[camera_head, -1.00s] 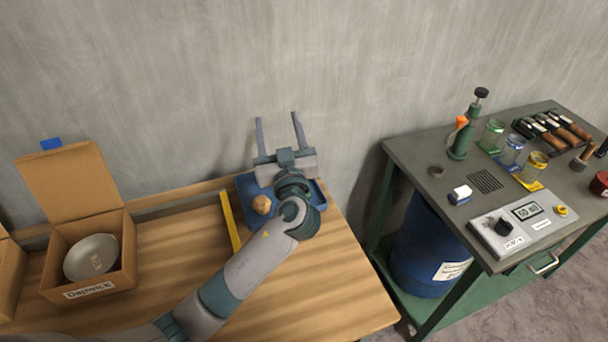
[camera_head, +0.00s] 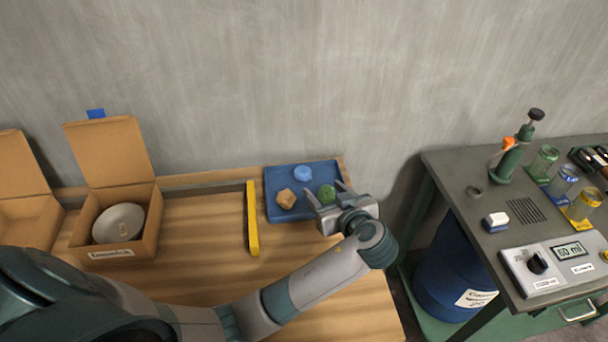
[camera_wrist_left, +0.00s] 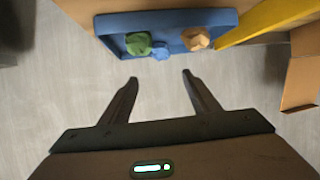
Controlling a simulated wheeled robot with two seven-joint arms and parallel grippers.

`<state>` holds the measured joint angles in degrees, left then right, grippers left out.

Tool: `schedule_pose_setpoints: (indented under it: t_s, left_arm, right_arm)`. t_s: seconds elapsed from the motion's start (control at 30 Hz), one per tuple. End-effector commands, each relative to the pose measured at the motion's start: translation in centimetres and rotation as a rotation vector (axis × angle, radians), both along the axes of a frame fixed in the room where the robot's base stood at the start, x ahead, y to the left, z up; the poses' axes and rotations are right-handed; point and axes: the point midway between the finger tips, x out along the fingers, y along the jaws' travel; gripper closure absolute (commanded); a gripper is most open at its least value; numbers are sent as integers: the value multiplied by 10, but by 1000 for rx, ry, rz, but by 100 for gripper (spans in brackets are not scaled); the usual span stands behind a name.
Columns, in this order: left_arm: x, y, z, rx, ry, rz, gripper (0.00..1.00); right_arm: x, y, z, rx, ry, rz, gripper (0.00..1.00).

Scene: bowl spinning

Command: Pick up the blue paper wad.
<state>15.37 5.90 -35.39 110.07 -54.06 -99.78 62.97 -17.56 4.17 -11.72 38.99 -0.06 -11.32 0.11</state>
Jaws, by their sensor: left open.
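The blue paper wad (camera_head: 303,173) lies in the blue tray (camera_head: 281,215) near its back edge. A tan wad (camera_head: 286,198) and a green wad (camera_head: 326,194) lie nearer the front of the tray. In the left wrist view the blue wad (camera_wrist_left: 160,53) sits between the green wad (camera_wrist_left: 139,43) and the tan wad (camera_wrist_left: 196,39). My left gripper (camera_head: 324,189) is open and empty. It is at the tray's front right, beside the green wad and apart from the blue one. My right gripper is not in view.
A yellow bar (camera_head: 252,218) lies left of the tray. An open cardboard box (camera_head: 140,245) with a grey bowl (camera_head: 118,223) stands further left. A grey-topped workbench (camera_head: 460,190) with a dispenser and jars is at the right. The wall is close behind the tray.

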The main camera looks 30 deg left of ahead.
Motion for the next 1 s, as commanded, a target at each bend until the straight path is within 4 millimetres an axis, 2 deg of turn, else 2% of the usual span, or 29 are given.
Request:
schedule_pose_setpoints:
  t_s: [0.17, 0.47, 0.7, 1.0]
  left_arm:
    - [6, 7, -2, 3, 0, 0, 44]
    - [36, 41, -18, 6, 1, 1, 44]
    - [61, 70, -34, 5, 0, 2, 44]
    - [75, 84, -46, 0, -2, -1, 44]
  right_arm:
    - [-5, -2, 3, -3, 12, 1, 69]
    - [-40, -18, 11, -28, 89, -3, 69]
    - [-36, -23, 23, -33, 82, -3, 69]
    - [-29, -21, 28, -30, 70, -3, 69]
